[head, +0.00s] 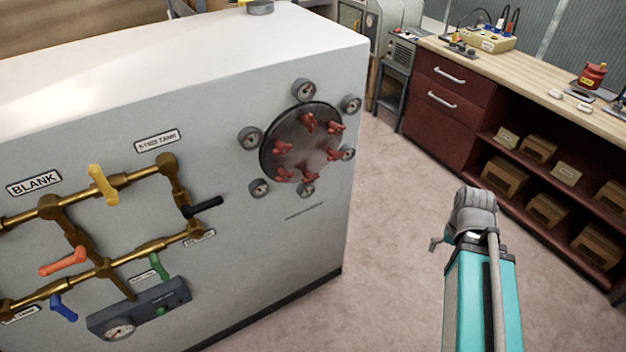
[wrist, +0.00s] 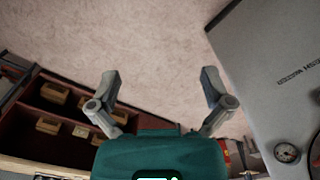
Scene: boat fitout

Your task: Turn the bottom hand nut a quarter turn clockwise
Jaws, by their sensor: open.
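A round dark metal cover (head: 272,160) with several red hand nuts sits on the front of the grey-white cabinet. The bottom hand nut (head: 311,177) shows at the cover's lower edge, close beside another red nut (head: 281,174). No gripper touches any nut. My gripper (wrist: 160,82) is open and empty in the wrist view, its two fingers apart above bare floor. In the head view it is mostly hidden behind my arm, in front of and to the right of the cabinet. The wrist view shows only a sliver of the cover at the right edge.
Several round gauges (head: 303,90) surround the cover. Brass pipes with coloured valve handles (head: 103,184) project from the cabinet at left. A workbench with open shelves (head: 480,165) holding boxes stands at right. Bare floor (head: 385,220) lies between.

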